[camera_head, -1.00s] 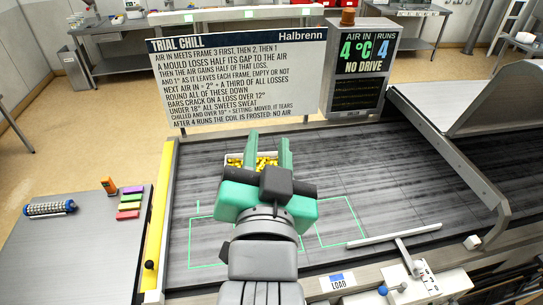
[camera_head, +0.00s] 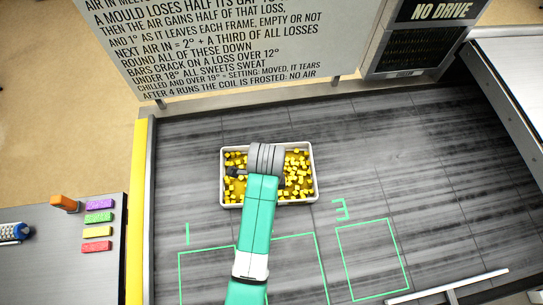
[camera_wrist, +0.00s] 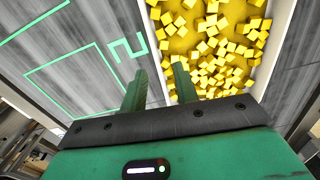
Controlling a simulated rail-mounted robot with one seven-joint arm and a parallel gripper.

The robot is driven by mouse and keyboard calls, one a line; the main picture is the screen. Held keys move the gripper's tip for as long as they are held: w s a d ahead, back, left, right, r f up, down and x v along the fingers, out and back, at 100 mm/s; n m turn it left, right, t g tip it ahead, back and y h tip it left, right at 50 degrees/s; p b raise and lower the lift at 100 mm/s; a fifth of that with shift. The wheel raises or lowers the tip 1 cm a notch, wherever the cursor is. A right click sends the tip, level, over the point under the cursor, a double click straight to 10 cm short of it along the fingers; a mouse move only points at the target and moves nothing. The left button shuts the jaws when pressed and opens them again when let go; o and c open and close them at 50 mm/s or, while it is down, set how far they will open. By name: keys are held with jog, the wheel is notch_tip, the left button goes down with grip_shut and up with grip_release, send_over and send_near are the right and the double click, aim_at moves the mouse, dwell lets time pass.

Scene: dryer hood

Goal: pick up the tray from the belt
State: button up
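The white tray (camera_head: 314,190) lies on the dark belt (camera_head: 390,160), above the green outlines, and holds many small yellow cubes. My arm reaches across its middle in the head view and hides part of it and most of my gripper. In the wrist view, my gripper (camera_wrist: 158,82) has its two green fingers apart. One finger shows on the belt side of the tray's near wall (camera_wrist: 153,50), the other over the cube side. No grip on the wall is visible; I cannot tell how far down the fingertips are.
Green outlines numbered 1 and 3 (camera_head: 374,260) mark the belt; a 2 shows in the wrist view. A yellow rail (camera_head: 137,200) edges the belt at left, beside a side table with coloured blocks (camera_head: 98,217). A sign board (camera_head: 250,50) stands behind. The belt right of the tray is clear.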

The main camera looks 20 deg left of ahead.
jog(key=f, duration=0.2)
jog(key=shift+s+d+f, duration=0.2)
jog(key=shift+s+f, duration=0.1)
jog(key=shift+f, duration=0.05)
jog(key=f, duration=0.4)
jog(key=shift+d, duration=0.25)
jog(key=shift+f, duration=0.5)
jog(key=shift+c, duration=0.4)
grip_shut()
jog(key=shift+w, duration=0.1)
jog(key=shift+r, duration=0.1)
